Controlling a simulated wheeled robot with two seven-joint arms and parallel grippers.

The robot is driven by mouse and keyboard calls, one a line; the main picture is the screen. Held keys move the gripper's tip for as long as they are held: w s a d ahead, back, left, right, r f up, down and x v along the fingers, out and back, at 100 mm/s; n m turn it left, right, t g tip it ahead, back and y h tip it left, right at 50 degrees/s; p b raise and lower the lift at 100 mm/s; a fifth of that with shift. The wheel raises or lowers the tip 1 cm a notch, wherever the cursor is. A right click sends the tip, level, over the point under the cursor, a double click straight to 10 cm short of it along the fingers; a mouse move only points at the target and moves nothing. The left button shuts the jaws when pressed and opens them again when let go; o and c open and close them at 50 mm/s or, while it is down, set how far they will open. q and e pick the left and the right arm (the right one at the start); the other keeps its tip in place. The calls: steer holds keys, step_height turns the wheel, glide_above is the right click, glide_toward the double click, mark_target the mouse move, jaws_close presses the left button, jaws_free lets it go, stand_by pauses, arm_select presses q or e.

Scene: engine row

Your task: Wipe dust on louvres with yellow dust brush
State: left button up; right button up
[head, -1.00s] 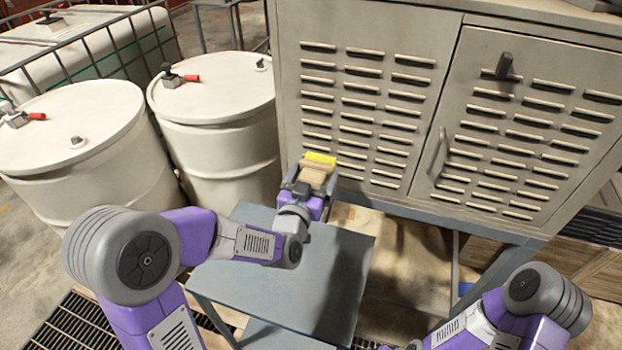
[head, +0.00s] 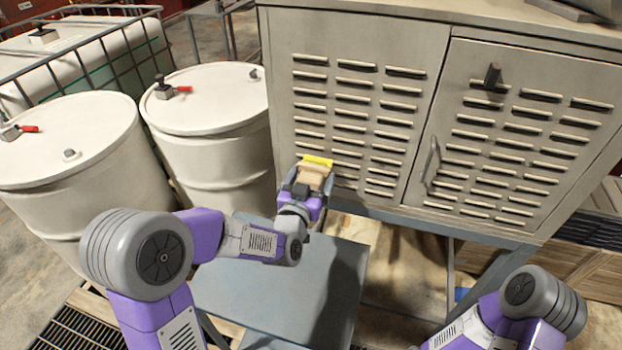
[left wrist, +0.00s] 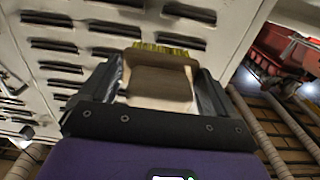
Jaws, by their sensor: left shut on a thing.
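My left gripper (head: 313,180) is shut on the yellow dust brush, which has a tan wooden body and yellow bristles (head: 318,161). The brush (left wrist: 160,80) also shows between the fingers in the left wrist view, bristles toward the panel. In the head view the bristles are at the lower left of the louvres (head: 357,125) on the cabinet's left panel. I cannot tell whether they touch. The louvres (left wrist: 115,28) also show behind the brush in the left wrist view. More louvres (head: 520,150) are on the right door. Dust is too small to tell. My right gripper is out of view.
A blue-grey table (head: 290,285) stands below my left gripper. Two white drums (head: 215,100) (head: 70,140) with red-handled taps stand left of the cabinet. The right door has a handle (head: 431,160) and a dark latch (head: 492,75) that stick out.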

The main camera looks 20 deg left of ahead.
arm_select(q)
steer(key=shift+w+b, duration=0.35)
steer(key=shift+w, duration=0.9)
steer(key=shift+s+d+b, duration=0.2)
steer(key=shift+d+b, duration=0.2)
steer(key=shift+d, duration=1.65)
steer(key=shift+w+b, duration=0.1)
steer(key=shift+b, duration=0.2)
steer(key=shift+w+a+b, duration=0.15)
steer(key=shift+a+b, duration=0.6)
steer(key=shift+a, duration=0.85)
steer(key=shift+a+r, duration=0.15)
steer(key=shift+a, duration=0.4)
